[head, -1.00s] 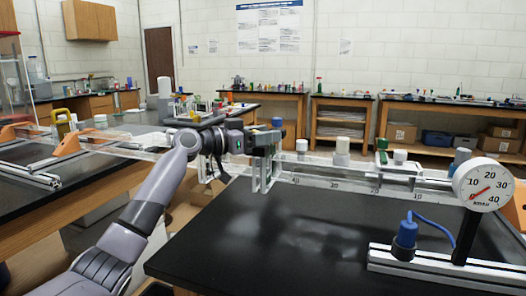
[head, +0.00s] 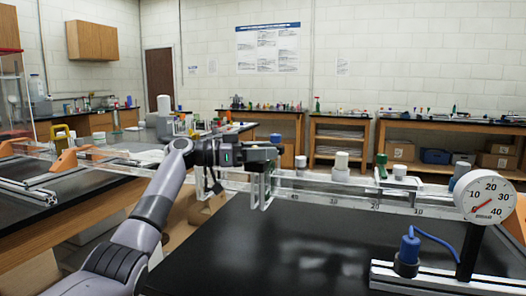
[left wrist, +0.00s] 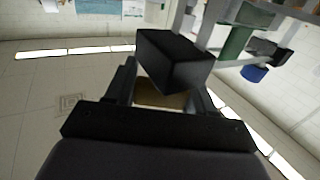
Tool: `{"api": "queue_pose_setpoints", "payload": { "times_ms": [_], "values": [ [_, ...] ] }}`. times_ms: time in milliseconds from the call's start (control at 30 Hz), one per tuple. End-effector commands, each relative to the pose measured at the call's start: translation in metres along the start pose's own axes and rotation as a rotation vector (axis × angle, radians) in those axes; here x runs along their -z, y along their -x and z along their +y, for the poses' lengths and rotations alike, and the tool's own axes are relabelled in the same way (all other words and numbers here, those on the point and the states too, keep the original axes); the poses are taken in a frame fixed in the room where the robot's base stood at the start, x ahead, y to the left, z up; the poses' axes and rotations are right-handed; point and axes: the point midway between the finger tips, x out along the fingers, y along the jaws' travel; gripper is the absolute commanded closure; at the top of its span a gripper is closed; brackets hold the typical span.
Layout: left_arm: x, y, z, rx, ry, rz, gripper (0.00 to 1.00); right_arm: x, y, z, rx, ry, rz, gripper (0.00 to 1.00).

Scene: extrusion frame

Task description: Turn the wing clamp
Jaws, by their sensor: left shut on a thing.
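My left gripper (head: 266,157) is at the left end of a long clear rail with a printed scale (head: 340,193), by its clear upright bracket. In the left wrist view a black block (left wrist: 176,62) sits at the fingertips, and the gripper (left wrist: 162,92) is shut on it. I take this block to be the wing clamp, but its wings are not clearly visible. In the head view the gripper hides most of it. My right gripper is not in view.
A round dial gauge (head: 486,197) stands at the rail's right end, above a metal base (head: 440,279) with a blue plug (head: 408,249). White cylinders (head: 341,165) stand along the rail. The black tabletop (head: 280,250) below is mostly clear.

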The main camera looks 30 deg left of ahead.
Motion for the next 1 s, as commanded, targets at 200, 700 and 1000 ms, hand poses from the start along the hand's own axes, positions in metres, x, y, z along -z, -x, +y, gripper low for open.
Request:
{"api": "queue_pose_setpoints", "payload": {
  "times_ms": [200,700,1000],
  "values": [
    [-0.002,-0.001,0.0,-0.003,0.003,-0.005,0.77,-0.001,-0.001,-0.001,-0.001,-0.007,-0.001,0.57],
    [-0.002,0.005,0.0,0.001,0.0,-0.002,0.26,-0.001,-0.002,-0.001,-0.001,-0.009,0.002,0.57],
    [-0.003,0.052,0.0,0.002,0.0,-0.004,0.26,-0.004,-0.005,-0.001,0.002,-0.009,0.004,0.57]
  ]
}}
